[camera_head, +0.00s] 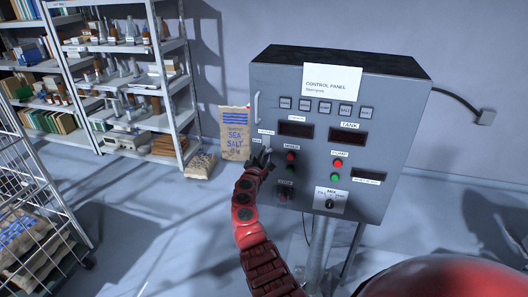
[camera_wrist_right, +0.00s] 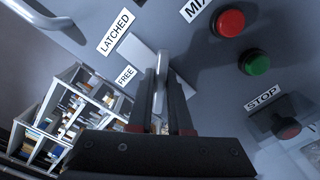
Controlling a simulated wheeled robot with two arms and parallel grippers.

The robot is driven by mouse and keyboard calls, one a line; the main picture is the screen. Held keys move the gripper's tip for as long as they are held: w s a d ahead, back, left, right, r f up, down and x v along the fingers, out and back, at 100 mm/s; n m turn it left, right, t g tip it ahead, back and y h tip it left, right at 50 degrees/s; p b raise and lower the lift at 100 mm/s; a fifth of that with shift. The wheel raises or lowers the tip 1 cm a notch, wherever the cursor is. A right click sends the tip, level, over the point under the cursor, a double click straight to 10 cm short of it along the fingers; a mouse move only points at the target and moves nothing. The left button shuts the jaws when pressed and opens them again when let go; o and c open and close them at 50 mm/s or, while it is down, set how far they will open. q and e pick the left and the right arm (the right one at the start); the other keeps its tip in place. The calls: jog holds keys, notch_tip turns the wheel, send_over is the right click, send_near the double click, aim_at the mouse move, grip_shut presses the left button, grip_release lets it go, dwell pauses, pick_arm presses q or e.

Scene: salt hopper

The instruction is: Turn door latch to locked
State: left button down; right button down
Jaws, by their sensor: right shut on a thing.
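The grey control panel cabinet (camera_head: 395,90) stands on a post, its door facing me. The door latch, a light metal lever (camera_wrist_right: 159,84), sits on a pale plate (camera_wrist_right: 139,52) at the door's left edge, beside labels LATCHED (camera_wrist_right: 116,32) and FREE (camera_wrist_right: 127,76). My right gripper (camera_head: 262,158) reaches up to the latch from below; in the wrist view its dark fingers (camera_wrist_right: 160,92) are shut on the lever, one on each side. The fingers partly hide the lever, and I cannot tell which label it points to. My left gripper is not in view.
A door handle (camera_head: 257,106) is above the latch. Red and green buttons (camera_head: 337,163) and a selector knob (camera_head: 329,203) are to its right. A sea salt bag (camera_head: 235,133) stands behind, left of the cabinet. Shelves (camera_head: 130,75) and a wire cart (camera_head: 40,190) are at left.

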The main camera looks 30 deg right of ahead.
jog(key=n, duration=0.4)
jog(key=shift+a+n, duration=0.1)
jog(key=shift+n, duration=0.3)
jog(key=n, duration=0.5)
jog(key=shift+n, duration=0.3)
jog(key=c, duration=0.8)
grip_release()
jog(key=shift+f, duration=0.1)
jog(key=shift+c, duration=0.2)
